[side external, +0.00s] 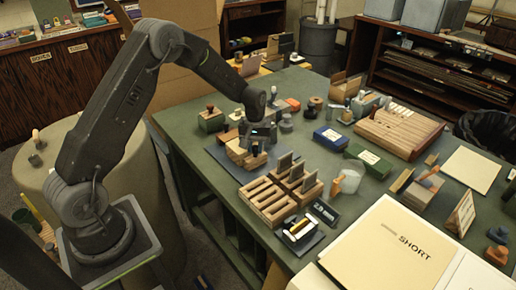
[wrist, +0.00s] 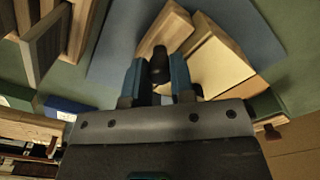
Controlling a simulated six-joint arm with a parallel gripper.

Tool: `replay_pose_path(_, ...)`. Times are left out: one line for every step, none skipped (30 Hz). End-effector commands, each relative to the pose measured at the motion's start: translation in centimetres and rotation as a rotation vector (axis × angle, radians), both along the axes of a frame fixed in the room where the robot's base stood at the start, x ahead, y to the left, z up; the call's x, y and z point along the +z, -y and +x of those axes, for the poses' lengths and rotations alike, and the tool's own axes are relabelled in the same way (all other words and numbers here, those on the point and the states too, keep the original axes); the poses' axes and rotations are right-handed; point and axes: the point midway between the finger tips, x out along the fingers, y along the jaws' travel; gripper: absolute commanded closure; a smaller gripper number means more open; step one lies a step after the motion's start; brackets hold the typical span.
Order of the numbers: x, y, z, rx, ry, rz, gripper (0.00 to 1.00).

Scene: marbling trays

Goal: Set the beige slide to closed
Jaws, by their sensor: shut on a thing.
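My gripper (side external: 257,138) points down over a wooden piece (side external: 237,152) on a blue-grey mat (side external: 210,148). In the wrist view, the blue-tipped fingers of my gripper (wrist: 160,80) are shut on a small dark knob (wrist: 159,62). Beside the knob is a flat beige panel (wrist: 220,62), which looks like the beige slide. I cannot tell whether the knob is fixed to it. A wooden block (wrist: 163,28) lies beyond the knob. The fingers and gripper body hide the knob's lower part, and the slide's position cannot be read.
A slotted wooden rack (side external: 268,201) stands close in front of the mat. A blue box (side external: 331,139) and a large wooden tray (side external: 398,130) are to the right. The left table edge is near.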

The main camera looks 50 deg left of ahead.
Motion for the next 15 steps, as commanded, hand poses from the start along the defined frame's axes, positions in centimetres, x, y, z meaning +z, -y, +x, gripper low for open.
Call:
replay_pose_path(0.00,0.02,0.05,0.000,0.002,0.001,0.76)
replay_pose_path(0.00,0.03,0.06,0.000,0.002,0.001,0.73)
replay_pose_path(0.00,0.04,0.05,0.000,0.002,0.001,0.70)
replay_pose_path(0.00,0.04,0.04,0.000,0.002,0.001,0.67)
replay_pose_path(0.00,0.04,0.04,0.000,0.002,0.001,0.64)
replay_pose_path(0.00,0.05,0.04,0.000,0.002,0.001,0.60)
replay_pose_path(0.00,0.05,0.04,0.000,0.002,0.001,0.57)
replay_pose_path(0.00,0.05,0.04,0.000,0.002,0.001,0.54)
replay_pose_path(0.00,0.06,0.03,0.000,0.001,0.000,0.51)
replay_pose_path(0.00,0.05,0.02,0.000,0.001,0.000,0.51)
replay_pose_path(0.00,0.05,0.02,0.000,0.001,0.000,0.51)
replay_pose_path(0.00,0.06,0.01,0.000,0.001,0.000,0.51)
replay_pose_path(0.00,0.06,0.01,0.000,0.001,0.000,0.51)
replay_pose_path(0.00,0.06,0.01,0.000,0.001,0.001,0.51)
replay_pose_path(0.02,0.06,0.01,0.000,0.001,0.001,0.51)
